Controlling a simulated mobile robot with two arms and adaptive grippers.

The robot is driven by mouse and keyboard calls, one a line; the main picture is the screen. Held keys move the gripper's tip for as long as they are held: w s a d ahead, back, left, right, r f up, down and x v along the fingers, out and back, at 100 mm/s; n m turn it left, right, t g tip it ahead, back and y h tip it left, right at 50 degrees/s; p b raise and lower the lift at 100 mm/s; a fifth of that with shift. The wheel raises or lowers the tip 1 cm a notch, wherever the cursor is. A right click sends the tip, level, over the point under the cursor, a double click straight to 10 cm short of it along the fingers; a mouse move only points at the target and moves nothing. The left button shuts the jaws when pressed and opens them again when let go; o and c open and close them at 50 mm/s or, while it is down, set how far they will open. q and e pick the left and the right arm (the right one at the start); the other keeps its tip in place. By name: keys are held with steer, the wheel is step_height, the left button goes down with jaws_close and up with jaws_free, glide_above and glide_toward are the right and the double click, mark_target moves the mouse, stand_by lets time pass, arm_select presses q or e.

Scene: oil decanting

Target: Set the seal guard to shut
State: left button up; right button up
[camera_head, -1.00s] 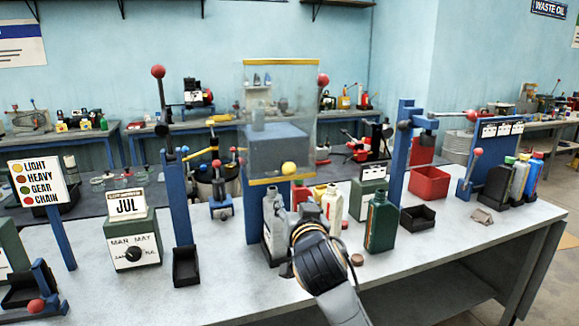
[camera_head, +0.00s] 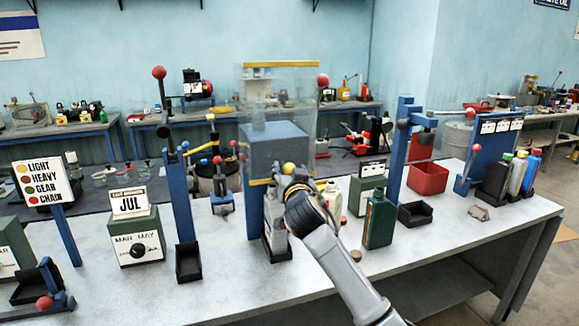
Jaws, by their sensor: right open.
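The seal guard (camera_head: 300,105) is a clear panel with yellow strips along its top and bottom edges and a yellow knob (camera_head: 289,168) low on its front. It hangs around a grey-blue block on the blue post, its lower edge above the bottles. My right gripper (camera_head: 291,180) is open, its fingers just below or at the knob; I cannot tell whether they touch it. The gripper hides part of the lower strip and the bottles behind. My left gripper is not in view.
A grey bottle (camera_head: 275,222) stands under the guard. A green bottle (camera_head: 379,220) stands to the right, with a brown cap (camera_head: 355,255) before it. A red-knobbed lever (camera_head: 159,73) rises at left. The front of the bench (camera_head: 240,290) is clear.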

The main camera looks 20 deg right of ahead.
steer(key=shift+w, duration=0.4)
